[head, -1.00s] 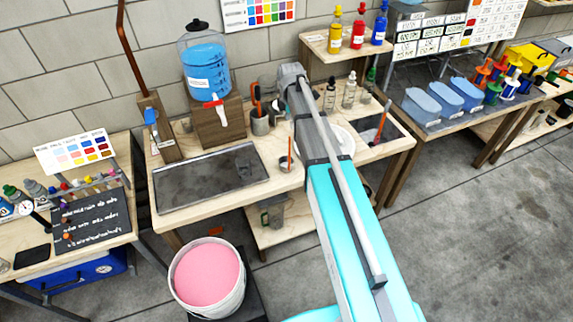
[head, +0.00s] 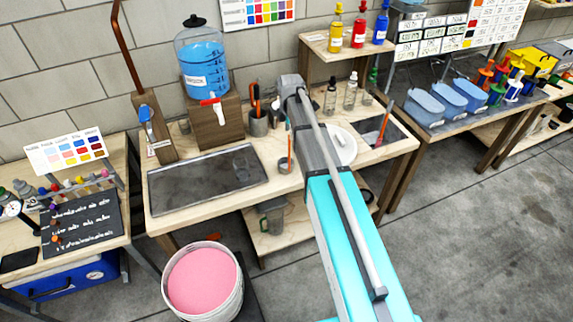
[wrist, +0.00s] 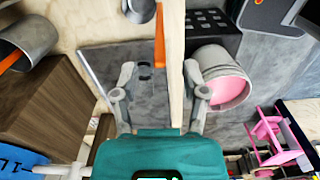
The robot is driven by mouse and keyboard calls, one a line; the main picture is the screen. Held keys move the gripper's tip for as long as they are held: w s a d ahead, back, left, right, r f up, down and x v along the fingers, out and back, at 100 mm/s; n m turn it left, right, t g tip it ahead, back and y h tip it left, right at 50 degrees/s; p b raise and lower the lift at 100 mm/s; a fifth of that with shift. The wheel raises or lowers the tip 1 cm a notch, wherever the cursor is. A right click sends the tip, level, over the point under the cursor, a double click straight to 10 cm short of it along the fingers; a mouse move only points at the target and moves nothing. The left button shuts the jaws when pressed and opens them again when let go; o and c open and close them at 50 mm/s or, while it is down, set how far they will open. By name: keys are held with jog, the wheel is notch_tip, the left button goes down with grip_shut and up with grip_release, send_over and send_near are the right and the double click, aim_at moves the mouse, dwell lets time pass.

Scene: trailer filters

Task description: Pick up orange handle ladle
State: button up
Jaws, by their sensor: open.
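The orange handle ladle stands on the wooden table in the head view, its small metal cup (head: 285,164) on the tabletop and its thin orange handle (head: 289,146) pointing up. In the wrist view the orange handle (wrist: 160,42) shows ahead of my gripper, with the metal cup (wrist: 140,9) at the top edge. My gripper (wrist: 160,76) is open and empty, its fingers apart on either side of the handle's line. The handle's near end lies about level with the fingertips. I cannot tell the exact depth. In the head view my arm hides the gripper.
A metal cup (head: 257,124) with orange-handled tools stands behind the ladle, beside a wooden block (head: 215,132) under a blue dispenser (head: 201,65). A dark tray (head: 205,181) lies left. A white plate (head: 344,147) is partly behind my arm. A pink-filled bucket (head: 203,281) stands in front.

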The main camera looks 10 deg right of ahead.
aim_at(289, 142)
dwell(0.3)
jog(key=shift+a+f+b, duration=0.15)
jog(key=shift+f+b, duration=2.45)
grip_shut()
